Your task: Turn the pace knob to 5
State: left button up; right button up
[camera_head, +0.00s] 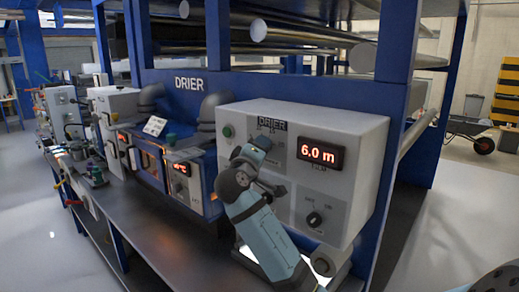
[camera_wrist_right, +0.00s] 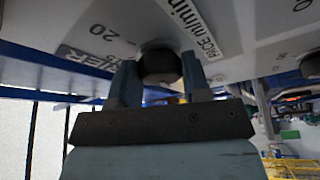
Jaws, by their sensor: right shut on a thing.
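The pace knob (camera_wrist_right: 160,66) is a dark round knob on the white DRIER panel (camera_head: 365,185). In the right wrist view it sits between the two fingers of my right gripper (camera_wrist_right: 160,84), which is shut on it. A "PACE m/min" label (camera_wrist_right: 193,27) and a printed "20" are beside the knob; I cannot read its pointer. In the head view my right gripper (camera_head: 259,146) reaches the panel's upper left and hides the knob and most of its scale. My left gripper is not in view.
A red display (camera_head: 320,154) reads 6.0 m. Below it is another black knob (camera_head: 313,219), close to my right arm. A green button (camera_head: 228,131) is left of the gripper. A blue frame post (camera_head: 397,45) rises behind the panel. Open floor lies at the right.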

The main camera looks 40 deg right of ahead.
jog(key=o, duration=0.9)
jog(key=b+v, duration=0.2)
jog(key=v, duration=1.2)
jog(key=shift+b, duration=0.35)
jog(key=shift+w, duration=0.1)
